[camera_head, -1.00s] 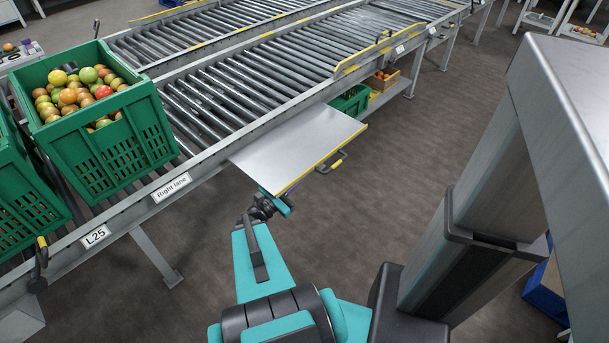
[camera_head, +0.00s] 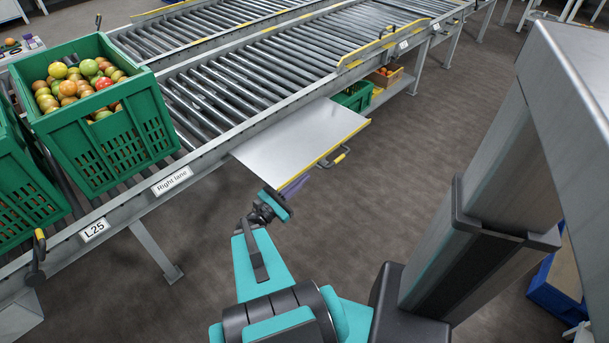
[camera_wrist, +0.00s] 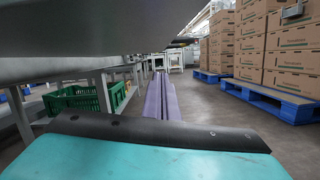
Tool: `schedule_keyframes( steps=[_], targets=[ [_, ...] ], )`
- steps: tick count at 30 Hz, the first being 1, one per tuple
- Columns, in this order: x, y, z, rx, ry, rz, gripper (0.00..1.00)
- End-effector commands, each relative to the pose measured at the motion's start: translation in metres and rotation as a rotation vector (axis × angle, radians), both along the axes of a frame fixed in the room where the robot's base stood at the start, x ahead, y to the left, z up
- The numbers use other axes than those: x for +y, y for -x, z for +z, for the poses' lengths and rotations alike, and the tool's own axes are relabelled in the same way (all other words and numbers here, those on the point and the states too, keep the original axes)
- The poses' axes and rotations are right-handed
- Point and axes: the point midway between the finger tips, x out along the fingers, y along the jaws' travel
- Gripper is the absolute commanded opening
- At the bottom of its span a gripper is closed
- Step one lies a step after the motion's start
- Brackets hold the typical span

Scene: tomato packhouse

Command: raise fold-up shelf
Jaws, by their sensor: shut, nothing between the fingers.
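The fold-up shelf (camera_head: 290,140) is a flat grey metal plate with a yellow front edge. It sticks out from the side of the roller conveyor and looks roughly level. A handle with a yellow grip (camera_head: 340,159) sits at its outer edge. My gripper (camera_head: 299,182) is shut and empty, just off the shelf's near outer corner, its fingers partly hard to make out. In the wrist view its purple fingers (camera_wrist: 162,98) are together and point ahead below the shelf's grey underside (camera_wrist: 190,25). I cannot tell whether they touch the shelf.
Green crates of tomatoes (camera_head: 110,143) stand on the conveyor at left. A green crate (camera_head: 354,97) sits low behind the shelf. The floor right of the shelf is clear. The wrist view shows stacked cartons (camera_wrist: 275,45) on blue pallets (camera_wrist: 275,97).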

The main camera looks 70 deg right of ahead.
Motion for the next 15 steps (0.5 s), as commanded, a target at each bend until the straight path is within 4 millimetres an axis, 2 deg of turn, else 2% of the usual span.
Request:
schedule_keyframes(
  steps=[15],
  targets=[
    [0.053,-0.027,-0.015,0.001,-0.003,0.006,0.0]
  ],
)
